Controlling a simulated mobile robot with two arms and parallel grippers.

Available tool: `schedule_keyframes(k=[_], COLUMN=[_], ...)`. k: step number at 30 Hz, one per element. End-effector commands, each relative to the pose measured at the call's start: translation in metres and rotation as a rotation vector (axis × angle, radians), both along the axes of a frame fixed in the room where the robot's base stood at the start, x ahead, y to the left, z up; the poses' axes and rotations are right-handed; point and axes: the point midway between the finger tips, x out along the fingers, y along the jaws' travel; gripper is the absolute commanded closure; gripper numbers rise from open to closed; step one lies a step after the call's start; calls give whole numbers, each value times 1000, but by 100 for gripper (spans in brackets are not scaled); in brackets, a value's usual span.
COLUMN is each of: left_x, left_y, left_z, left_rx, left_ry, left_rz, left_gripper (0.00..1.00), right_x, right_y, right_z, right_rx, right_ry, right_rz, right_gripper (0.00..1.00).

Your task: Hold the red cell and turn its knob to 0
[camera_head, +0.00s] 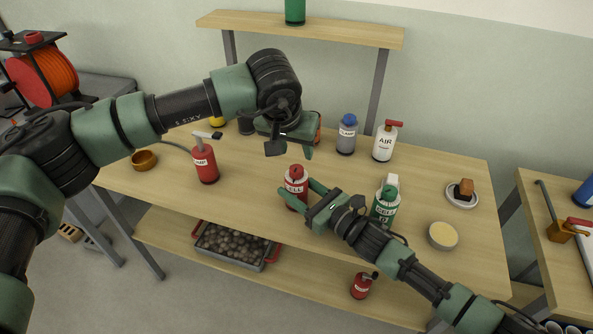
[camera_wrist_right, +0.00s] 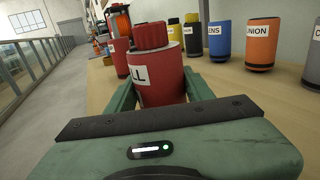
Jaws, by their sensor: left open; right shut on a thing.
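The red cell (camera_head: 296,190) is a red cylinder with a white label and a ribbed red knob (camera_wrist_right: 151,36) on top. It stands upright near the middle of the bench. My right gripper (camera_head: 298,194) is shut on its body, one finger on each side; in the right wrist view the cell (camera_wrist_right: 160,75) sits between the fingers, label partly visible. The knob is clear of these fingers. I cannot read any number or mark on it. My left gripper (camera_head: 290,151) is open and empty, above and behind the cell, apart from the knob.
A red canister with a lever (camera_head: 206,165) stands left of the cell. A blue-capped grey bottle (camera_head: 346,137) and white AIR bottle (camera_head: 383,144) stand behind right. A green canister (camera_head: 386,203) is close to my right wrist. A raised shelf (camera_head: 310,30) spans the back.

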Motion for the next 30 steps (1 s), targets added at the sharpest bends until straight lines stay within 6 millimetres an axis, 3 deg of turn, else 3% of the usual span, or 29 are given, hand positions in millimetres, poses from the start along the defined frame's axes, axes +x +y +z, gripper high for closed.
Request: schedule_keyframes(k=[2, 3, 5, 17, 30], left_x=[0, 0, 0, 0, 0], left_y=[0, 0, 0, 0, 0], left_z=[0, 0, 0, 0, 0], left_rx=[0, 0, 0, 0, 0], left_ry=[0, 0, 0, 0, 0], left_rz=[0, 0, 0, 0, 0], left_gripper=[56, 56, 56, 56, 56], right_x=[0, 0, 0, -3, -62], right_y=[0, 0, 0, -4, -64], right_z=[0, 0, 0, -1, -2], right_rx=[0, 0, 0, -1, -2], right_ry=[0, 0, 0, 1, 4], right_rz=[0, 0, 0, -1, -1], right_gripper=[95, 37, 23, 23, 23])
